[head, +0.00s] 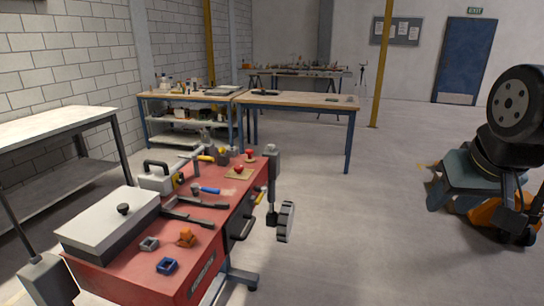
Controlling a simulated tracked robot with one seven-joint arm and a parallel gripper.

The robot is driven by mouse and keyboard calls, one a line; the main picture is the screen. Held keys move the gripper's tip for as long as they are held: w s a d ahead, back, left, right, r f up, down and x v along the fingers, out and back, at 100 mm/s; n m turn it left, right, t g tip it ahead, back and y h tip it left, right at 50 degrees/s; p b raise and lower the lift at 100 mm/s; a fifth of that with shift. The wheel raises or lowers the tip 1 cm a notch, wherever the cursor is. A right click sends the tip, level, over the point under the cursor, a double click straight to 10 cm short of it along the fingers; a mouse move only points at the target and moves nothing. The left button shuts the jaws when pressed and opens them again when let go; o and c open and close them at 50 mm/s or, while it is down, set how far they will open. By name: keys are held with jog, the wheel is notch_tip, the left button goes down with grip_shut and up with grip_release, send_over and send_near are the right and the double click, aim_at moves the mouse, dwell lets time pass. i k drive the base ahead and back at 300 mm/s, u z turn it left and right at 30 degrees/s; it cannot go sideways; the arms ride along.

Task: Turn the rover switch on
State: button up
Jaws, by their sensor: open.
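I cannot make out a rover switch for certain. A red-topped cart (205,245) stands at the lower left and centre. Toward its far end, a red round button (238,169) sits on a yellowish plate, and a second red button (249,155) sits just behind it. They are too small to tell what they operate. My arm's dark joints show at the right edge, well apart from the cart. I cannot make out my gripper's fingers.
Workbenches (300,102) stand behind. The floor right of the cart is clear.

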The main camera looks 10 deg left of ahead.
aim_at(239, 168)
jog(key=z, duration=0.2)
jog(key=i, duration=1.5)
jog(key=u, duration=0.6)
jog(key=k, duration=0.85)
jog(key=u, duration=0.2)
jog(key=i, duration=0.85)
jog(key=z, duration=0.1)
